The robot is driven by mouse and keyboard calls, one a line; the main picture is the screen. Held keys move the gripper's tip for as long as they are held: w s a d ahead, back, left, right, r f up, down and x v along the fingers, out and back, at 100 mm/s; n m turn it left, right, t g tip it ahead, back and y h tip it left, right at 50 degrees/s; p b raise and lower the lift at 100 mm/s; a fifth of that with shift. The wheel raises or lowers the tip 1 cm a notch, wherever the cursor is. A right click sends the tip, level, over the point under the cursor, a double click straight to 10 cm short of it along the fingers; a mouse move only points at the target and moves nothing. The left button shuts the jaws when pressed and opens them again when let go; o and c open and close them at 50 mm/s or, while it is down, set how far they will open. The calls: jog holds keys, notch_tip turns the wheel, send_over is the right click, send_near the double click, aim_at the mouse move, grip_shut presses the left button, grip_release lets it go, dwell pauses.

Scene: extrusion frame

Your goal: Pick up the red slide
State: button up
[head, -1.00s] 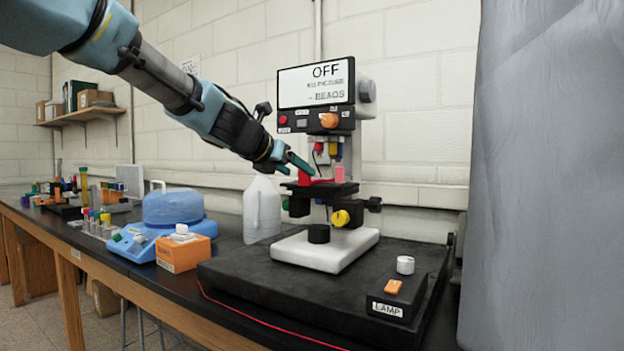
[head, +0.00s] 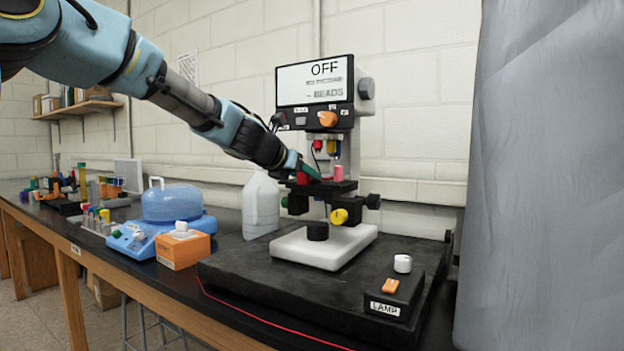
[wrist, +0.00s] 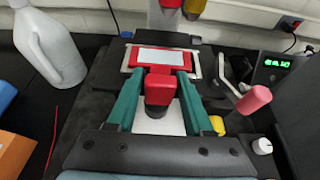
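The red slide (wrist: 193,66) is a flat red frame with a pale centre and a raised red grip block (wrist: 160,86) on its near side. It lies at the microscope stage (head: 345,186); in the head view my gripper mostly hides it. My gripper (wrist: 160,76) has two green fingers, one on each side of the grip block. Narrow gaps seem to show between fingers and block, so it looks open around it. In the head view, my gripper (head: 310,172) reaches the stage from the left.
The microscope's screen (head: 316,82) reads OFF above the stage. Red and yellow lens parts (head: 331,147) hang close over it. A pink-red knob (wrist: 254,100) stands right of my fingers in the wrist view. A white jug (head: 261,206) stands left, and a lamp box (head: 388,308) in front.

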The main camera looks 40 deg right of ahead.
grip_shut()
jog(key=shift+r, duration=0.1)
dwell(0.3)
